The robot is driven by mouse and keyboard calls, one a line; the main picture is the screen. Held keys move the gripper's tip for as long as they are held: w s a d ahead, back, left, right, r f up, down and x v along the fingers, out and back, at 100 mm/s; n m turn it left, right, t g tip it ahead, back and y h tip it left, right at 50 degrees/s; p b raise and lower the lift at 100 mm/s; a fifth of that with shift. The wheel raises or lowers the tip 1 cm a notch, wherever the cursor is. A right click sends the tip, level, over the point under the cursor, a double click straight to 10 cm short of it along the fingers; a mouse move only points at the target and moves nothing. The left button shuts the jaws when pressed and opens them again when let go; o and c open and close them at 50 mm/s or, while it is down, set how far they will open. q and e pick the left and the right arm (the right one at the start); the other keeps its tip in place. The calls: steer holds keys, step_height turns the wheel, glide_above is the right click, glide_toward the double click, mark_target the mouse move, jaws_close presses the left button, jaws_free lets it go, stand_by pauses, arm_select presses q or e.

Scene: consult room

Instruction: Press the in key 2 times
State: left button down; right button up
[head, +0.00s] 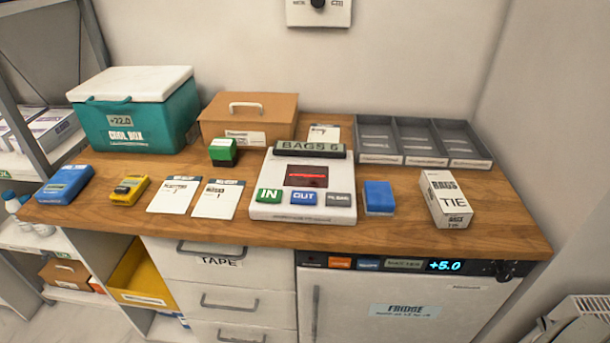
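The green IN key (269,196) sits at the front left of a white counter device (343,214) on the wooden worktop. A blue OUT key (304,198) and a grey key (339,200) are to its right. The device's top display (310,149) reads "BAGS 6". A dark window with a red strip (306,176) lies below the display. Neither of my grippers shows in the head view, and nothing covers the keys.
A teal cool box (135,125), brown box (248,118) and grey trays (421,158) stand behind. A blue block (378,197) and BAGS TIE box (446,199) are right of the device; cards (215,199) lie left. The worktop's front edge is clear.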

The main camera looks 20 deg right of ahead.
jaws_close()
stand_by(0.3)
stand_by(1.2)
